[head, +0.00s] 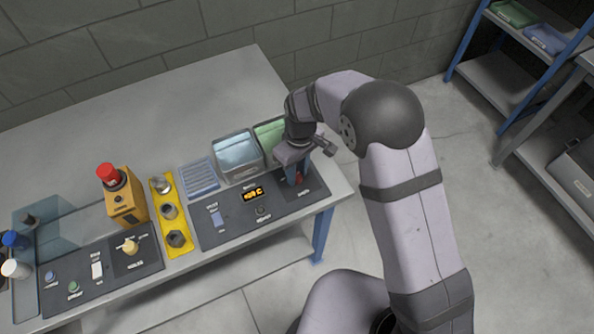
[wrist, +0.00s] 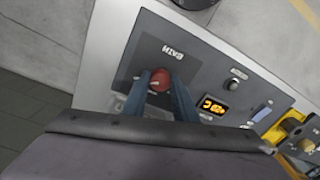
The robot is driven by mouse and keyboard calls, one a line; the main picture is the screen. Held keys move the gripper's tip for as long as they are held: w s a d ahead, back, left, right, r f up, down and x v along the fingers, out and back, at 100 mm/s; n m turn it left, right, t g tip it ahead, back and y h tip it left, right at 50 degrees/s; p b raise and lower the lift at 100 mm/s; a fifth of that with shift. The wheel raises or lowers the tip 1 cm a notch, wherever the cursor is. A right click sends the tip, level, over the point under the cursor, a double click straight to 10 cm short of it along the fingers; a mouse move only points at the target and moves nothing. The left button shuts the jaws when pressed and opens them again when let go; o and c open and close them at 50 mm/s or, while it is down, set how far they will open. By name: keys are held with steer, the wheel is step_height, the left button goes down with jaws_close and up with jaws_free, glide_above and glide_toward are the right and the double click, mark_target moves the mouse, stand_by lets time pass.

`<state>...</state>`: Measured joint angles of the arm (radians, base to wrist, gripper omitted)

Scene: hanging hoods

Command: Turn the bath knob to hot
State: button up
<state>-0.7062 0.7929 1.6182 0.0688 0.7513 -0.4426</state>
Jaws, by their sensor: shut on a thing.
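The bath knob is a red knob (wrist: 159,80) on a dark square plate with a label that appears to read "BATH" in the wrist view. In the head view the red knob (head: 300,183) shows only in part, below my gripper at the right end of the panel. My gripper (wrist: 160,82) points down at it, with its two blue fingers on either side, shut on the knob. In the head view my gripper (head: 297,180) hides most of the knob. Which way the knob is turned cannot be told.
Left of the knob, the dark panel (head: 225,226) carries an orange lit display (head: 253,193) and a small dark knob (head: 262,211). Behind it stand a blue bin (head: 237,155), a green bin (head: 268,132) and a rack (head: 199,178). A yellow box with a red button (head: 108,173) stands further left.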

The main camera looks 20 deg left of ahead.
mark_target(298, 174)
steer(key=o, duration=1)
steer(key=shift+o, duration=0.2)
steer(key=shift+r, duration=0.1)
steer(key=shift+w+r+b, duration=0.2)
steer(key=shift+r+b, duration=0.75)
steer(key=shift+r, duration=2.65)
